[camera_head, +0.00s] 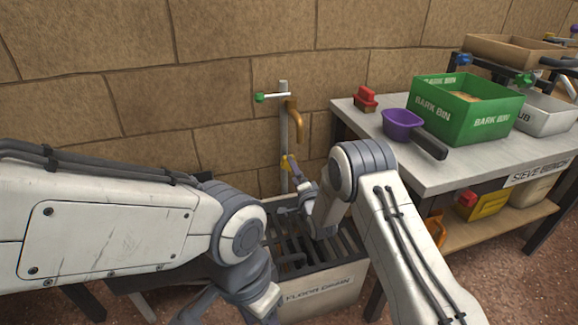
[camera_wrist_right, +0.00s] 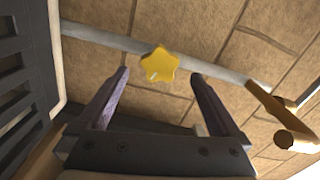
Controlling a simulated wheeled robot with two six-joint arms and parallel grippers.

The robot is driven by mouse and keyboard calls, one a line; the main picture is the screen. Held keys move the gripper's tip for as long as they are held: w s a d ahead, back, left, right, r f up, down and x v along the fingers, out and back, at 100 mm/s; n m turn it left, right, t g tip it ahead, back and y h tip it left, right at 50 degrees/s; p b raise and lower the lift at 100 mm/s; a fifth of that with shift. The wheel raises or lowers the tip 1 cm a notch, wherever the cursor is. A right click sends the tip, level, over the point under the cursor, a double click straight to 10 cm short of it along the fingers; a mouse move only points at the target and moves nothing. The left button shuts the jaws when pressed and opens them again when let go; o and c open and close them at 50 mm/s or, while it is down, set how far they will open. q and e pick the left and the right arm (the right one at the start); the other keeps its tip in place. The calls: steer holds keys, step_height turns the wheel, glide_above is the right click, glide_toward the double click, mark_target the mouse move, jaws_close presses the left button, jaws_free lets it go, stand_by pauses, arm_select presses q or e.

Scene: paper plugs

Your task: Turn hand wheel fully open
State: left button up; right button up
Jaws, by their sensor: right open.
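The hand wheel (camera_head: 289,165) is a small yellow star-shaped knob on a grey standpipe (camera_head: 284,131) against the stone wall. In the right wrist view the hand wheel (camera_wrist_right: 159,64) lies ahead, between the lines of my right gripper's fingers (camera_wrist_right: 160,75). That gripper is open and empty; no finger visibly touches the wheel. In the head view my right gripper (camera_head: 296,194) is just below the wheel, partly hidden by its wrist. My left arm's end (camera_head: 240,300) is low at the bottom edge, and its fingertips are not clearly shown.
A brass spout (camera_head: 296,119) and a green-tipped lever (camera_head: 260,97) are higher on the pipe. A bench (camera_head: 470,160) at right holds a green bin (camera_head: 455,108), a purple scoop (camera_head: 402,124) and a red item (camera_head: 366,97).

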steer(key=shift+w, duration=0.1)
steer(key=shift+b+x, duration=1.05)
steer(key=shift+x, duration=0.85)
steer(key=c, duration=1.4)
steer(key=shift+o, duration=0.2)
steer(key=shift+n, duration=1.1)
steer(key=o, duration=1.4)
steer(key=shift+c, duration=0.2)
